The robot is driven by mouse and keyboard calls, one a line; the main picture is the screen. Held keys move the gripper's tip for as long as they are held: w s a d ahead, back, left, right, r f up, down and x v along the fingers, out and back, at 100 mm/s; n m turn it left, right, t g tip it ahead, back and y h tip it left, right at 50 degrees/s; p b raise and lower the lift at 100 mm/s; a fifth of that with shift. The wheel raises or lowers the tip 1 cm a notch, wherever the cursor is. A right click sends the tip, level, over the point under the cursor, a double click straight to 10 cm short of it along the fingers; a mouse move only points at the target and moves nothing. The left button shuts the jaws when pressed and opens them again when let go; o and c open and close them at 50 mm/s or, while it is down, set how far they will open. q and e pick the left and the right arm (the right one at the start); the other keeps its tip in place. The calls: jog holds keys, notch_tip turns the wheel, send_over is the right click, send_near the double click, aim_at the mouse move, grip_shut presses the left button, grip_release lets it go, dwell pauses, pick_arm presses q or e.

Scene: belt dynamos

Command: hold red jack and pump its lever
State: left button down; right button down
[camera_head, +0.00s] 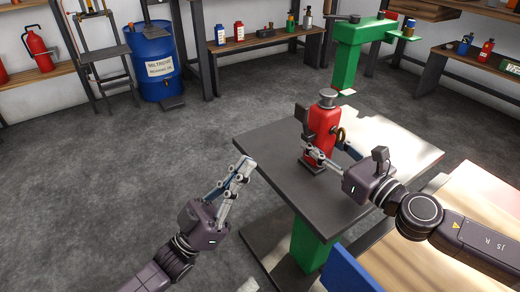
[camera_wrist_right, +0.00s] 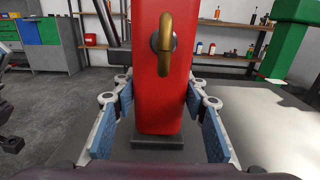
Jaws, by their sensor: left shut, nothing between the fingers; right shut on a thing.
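The red jack (camera_head: 322,122) stands upright on the dark table, with a grey cap on top and a brass hook (camera_head: 341,136) on its side. In the right wrist view the jack (camera_wrist_right: 152,100) fills the middle, its top cut off. Its dark base (camera_wrist_right: 157,143) rests on the tabletop. My right gripper (camera_head: 322,158) is shut on the jack's lower body, one blue-padded finger on each side. A dark bar (camera_head: 300,115), seemingly the lever, shows at the jack's left. My left gripper (camera_head: 245,167) is shut and empty, left of the table's edge and apart from the jack.
The dark tabletop (camera_head: 270,150) on a green pedestal is clear left of the jack. A pale wooden surface (camera_head: 465,205) lies at the right, beside my right arm. A blue barrel (camera_head: 155,55), shelves and another green stand (camera_head: 345,65) are further back.

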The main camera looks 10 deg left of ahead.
aim_at(300, 109)
pick_arm(q)
jog(key=shift+w+d+f+x, duration=0.2)
jog(key=shift+d+f+x, duration=0.1)
jog(key=shift+x, duration=1.65)
jog(key=shift+w+d+f+x, duration=0.25)
jog(key=shift+f+x, duration=0.1)
jog(key=shift+x, duration=1.6)
jog(key=shift+w+d+f+x, duration=0.2)
jog(key=shift+f+x, duration=0.1)
jog(key=shift+x, duration=1.65)
